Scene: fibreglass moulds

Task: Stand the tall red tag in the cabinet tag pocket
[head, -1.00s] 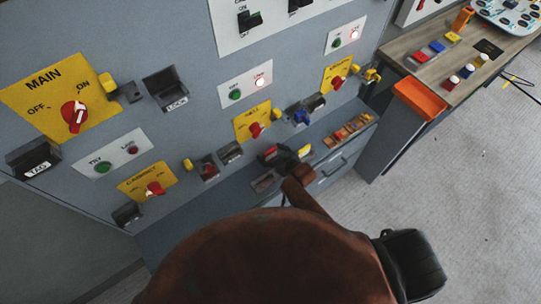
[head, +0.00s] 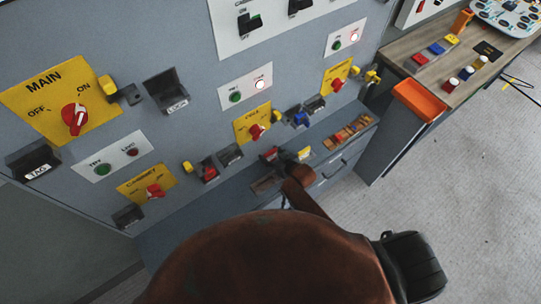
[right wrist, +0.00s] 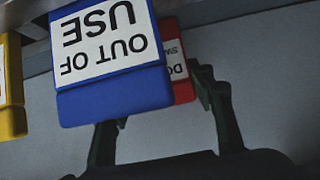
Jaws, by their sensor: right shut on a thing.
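The tall red tag (right wrist: 182,88) shows in the right wrist view, partly hidden behind a blue "OUT OF USE" tag (right wrist: 115,95). My right gripper (right wrist: 160,115) is shut on the red tag; one finger shows at its right side, and the other is partly behind the blue tag. In the head view the red tag (head: 269,154) is at the ledge, beside my right gripper (head: 286,163), whose fingers are mostly hidden by my arm. The cabinet tag pocket, a black holder (head: 128,215), is lower left of the yellow CABINET switch plate (head: 140,187). Its inside is hard to see. My left gripper is out of view.
A yellow tag (head: 304,153) stands right of the red one. A wooden rack (head: 348,132) with small pieces sits farther right on the ledge. Switch plates, yellow hasps and other black pockets (head: 230,153) project from the grey panel. An orange bin (head: 420,99) hangs by the bench.

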